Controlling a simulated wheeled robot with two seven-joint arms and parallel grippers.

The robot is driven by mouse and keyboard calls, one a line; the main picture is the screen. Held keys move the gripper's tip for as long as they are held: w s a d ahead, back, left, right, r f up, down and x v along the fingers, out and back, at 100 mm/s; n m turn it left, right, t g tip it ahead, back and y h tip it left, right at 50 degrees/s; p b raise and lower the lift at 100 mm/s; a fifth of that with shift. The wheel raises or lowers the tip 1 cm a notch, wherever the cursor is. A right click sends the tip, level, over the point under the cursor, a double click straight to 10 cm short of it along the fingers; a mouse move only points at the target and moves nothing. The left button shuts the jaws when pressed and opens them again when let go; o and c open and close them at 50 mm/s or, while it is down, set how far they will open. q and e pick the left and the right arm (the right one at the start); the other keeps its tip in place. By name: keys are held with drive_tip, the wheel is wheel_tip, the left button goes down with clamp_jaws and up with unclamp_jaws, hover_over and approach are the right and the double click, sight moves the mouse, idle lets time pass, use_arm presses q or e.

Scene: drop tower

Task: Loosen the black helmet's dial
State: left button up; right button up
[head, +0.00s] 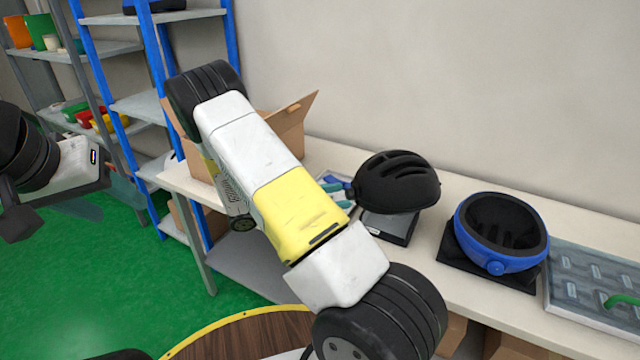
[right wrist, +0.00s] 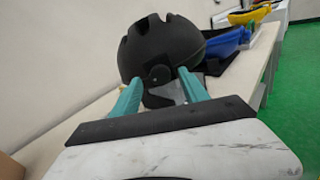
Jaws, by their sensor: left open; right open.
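The black helmet (head: 398,182) sits dome up on a dark stand (head: 392,228) on the bench. In the right wrist view the black helmet (right wrist: 165,45) fills the upper middle, and its round dial (right wrist: 159,75) faces me low on the near side. My right gripper (right wrist: 160,77) is open, its teal fingers on either side of the dial in that view; I cannot tell whether they touch it. In the head view my right gripper (head: 338,191) is at the helmet's left side, and the dial is hidden. My left gripper (head: 102,196) is open and empty at the far left, away from the bench.
A blue helmet (head: 488,262) lies bowl up on a black pad, right of the black one. A clear-lidded tray (head: 595,290) is at the far right. An open cardboard box (head: 290,122) stands behind my right arm. Blue-posted shelves (head: 112,60) stand at left.

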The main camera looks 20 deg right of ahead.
drive_tip(key=shift+d, duration=0.55)
drive_tip(key=shift+c, duration=0.4)
clamp_jaws()
